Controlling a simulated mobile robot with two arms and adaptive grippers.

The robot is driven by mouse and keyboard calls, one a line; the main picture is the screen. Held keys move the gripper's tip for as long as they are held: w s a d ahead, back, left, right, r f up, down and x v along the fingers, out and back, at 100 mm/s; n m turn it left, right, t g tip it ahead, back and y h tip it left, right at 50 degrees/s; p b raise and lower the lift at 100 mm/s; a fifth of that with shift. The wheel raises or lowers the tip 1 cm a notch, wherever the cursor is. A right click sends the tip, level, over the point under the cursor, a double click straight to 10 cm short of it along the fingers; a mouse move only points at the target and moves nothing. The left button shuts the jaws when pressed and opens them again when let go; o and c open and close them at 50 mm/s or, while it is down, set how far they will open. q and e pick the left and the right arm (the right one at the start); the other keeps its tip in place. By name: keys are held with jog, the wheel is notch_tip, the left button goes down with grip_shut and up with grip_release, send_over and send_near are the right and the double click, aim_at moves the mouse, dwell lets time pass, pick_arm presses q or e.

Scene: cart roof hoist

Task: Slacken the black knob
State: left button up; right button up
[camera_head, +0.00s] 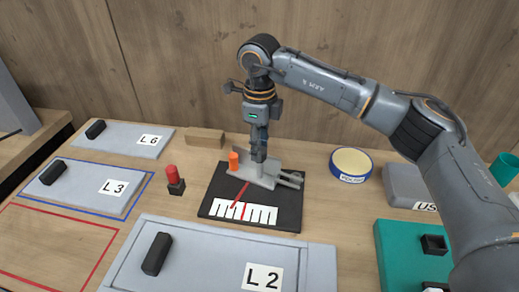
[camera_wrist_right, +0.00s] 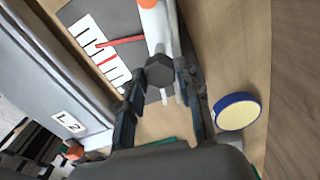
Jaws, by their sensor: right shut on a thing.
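The black knob (camera_wrist_right: 160,71) is a dark faceted knob on a light grey mechanism (camera_head: 259,176). The mechanism stands on a black base (camera_head: 289,213) with an orange piece (camera_head: 234,160), a red pointer (camera_head: 240,195) and a white scale (camera_head: 246,212). My right gripper (camera_head: 259,152) points down over the mechanism. In the right wrist view its fingers (camera_wrist_right: 161,76) lie on both sides of the knob and are shut on it. In the head view the fingers hide the knob. My left gripper is not in view.
A blue-rimmed yellow disc (camera_head: 351,164) lies right of the base, with a grey box (camera_head: 409,187) and a teal panel (camera_head: 397,254) beyond. Panel L2 (camera_head: 213,277) is in front. Panel L3 (camera_head: 88,200) and a red-topped black piece (camera_head: 174,182) are left. A wooden block (camera_head: 205,138) sits behind.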

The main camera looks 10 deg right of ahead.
jog(key=n, duration=0.3)
jog(key=n+b, duration=0.1)
jog(key=n, duration=0.1)
jog(key=shift+f+n+b, duration=0.2)
jog(key=shift+n+b, duration=0.1)
jog(key=shift+n, duration=0.1)
jog(key=n, duration=0.4)
jog(key=shift+s+n+b, duration=0.1)
jog(key=shift+n+b, duration=0.25)
jog(key=shift+n, duration=0.35)
jog(key=o, duration=1.1)
jog(key=shift+o, duration=0.2)
jog(key=shift+r, duration=0.1)
jog(key=shift+r, duration=0.15)
notch_tip(320, 180, up, 12)
jog(key=shift+f, duration=0.2)
